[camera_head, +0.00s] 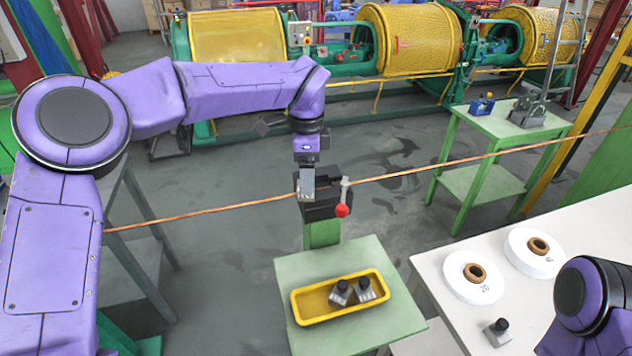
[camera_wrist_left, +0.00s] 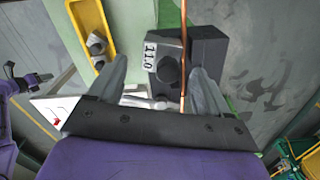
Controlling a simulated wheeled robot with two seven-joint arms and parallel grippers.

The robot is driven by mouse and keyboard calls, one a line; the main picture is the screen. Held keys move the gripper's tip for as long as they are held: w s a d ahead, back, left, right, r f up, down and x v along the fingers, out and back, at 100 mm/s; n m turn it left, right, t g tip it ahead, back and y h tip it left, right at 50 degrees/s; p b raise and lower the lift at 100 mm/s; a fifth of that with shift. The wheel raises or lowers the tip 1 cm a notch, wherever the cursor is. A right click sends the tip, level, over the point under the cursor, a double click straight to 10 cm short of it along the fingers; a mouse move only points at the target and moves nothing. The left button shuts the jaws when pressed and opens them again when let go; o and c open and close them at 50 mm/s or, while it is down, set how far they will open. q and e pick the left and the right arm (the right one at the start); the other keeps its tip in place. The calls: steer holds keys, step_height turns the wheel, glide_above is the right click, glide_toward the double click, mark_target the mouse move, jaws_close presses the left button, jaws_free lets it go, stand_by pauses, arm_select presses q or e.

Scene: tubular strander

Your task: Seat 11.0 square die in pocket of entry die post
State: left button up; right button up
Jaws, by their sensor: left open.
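The 11.0 square die (camera_wrist_left: 167,48) is a grey block with a white "11.0" label and a black knob. In the left wrist view it lies against the dark block of the entry die post (camera_head: 325,205), beside the copper wire. I cannot tell how deep it sits in the pocket. My left gripper (camera_head: 307,194) is over the post head. In the left wrist view its open fingers (camera_wrist_left: 158,68) stand on either side of the die's knob, with gaps showing. The gripper hides the die in the head view.
A copper wire (camera_head: 430,171) crosses the scene through the post. A lever with a red ball (camera_head: 342,210) stands at the post's right. A yellow tray (camera_head: 318,316) holds two dies on a green stand (camera_head: 395,318). Another die (camera_head: 497,332) and two white reels lie on the white table.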

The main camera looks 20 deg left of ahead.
arm_select(q)
steer(key=shift+a+f, duration=0.35)
steer(key=shift+f, duration=0.55)
steer(key=shift+d, duration=0.15)
steer(key=c, duration=1.5)
steer(key=shift+r, duration=0.1)
jaws_close()
steer(key=shift+r, duration=0.1)
